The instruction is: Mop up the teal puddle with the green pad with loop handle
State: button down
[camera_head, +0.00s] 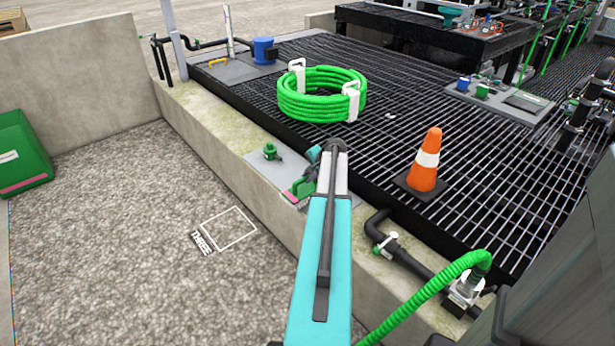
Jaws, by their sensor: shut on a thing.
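The green pad (301,187) shows in the head view just left of my arm, at the top of the concrete ledge. A pink edge shows along its lower left, and I cannot make out its loop handle. My gripper (311,179) is at the pad, largely hidden behind my arm, and shut on it. I cannot tell whether the pad touches the ledge. I see no clear teal puddle; part of the ledge is hidden behind my arm.
A green valve fitting (270,151) stands on the ledge (222,127) left of the pad. An orange cone (426,162) and a coiled green hose (322,95) sit on the black grating (385,145). Black pipework (410,262) runs at right. The gravel (110,220) is mostly clear.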

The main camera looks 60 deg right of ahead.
jog(key=shift+f, duration=0.5)
jog(key=shift+f+b, duration=0.5)
jog(key=shift+f, duration=0.5)
dwell(0.9)
jog(key=shift+d, duration=0.15)
jog(key=shift+s+d+p, duration=0.2)
jog(key=shift+s+d, duration=0.1)
jog(key=shift+d, duration=0.55)
jog(key=shift+s+d+p, duration=0.2)
jog(key=shift+s+d, duration=0.05)
jog(key=shift+d, duration=0.55)
jog(key=shift+s+d, duration=0.2)
jog(key=shift+d, duration=0.45)
jog(key=shift+s+d+f+p, duration=0.1)
jog(key=shift+s+d+p, duration=0.15)
jog(key=shift+d, duration=0.35)
jog(key=shift+s+d+f+p, duration=0.1)
jog(key=shift+s+d, duration=0.1)
jog(key=shift+d, duration=0.35)
jog(key=shift+s+d, duration=0.1)
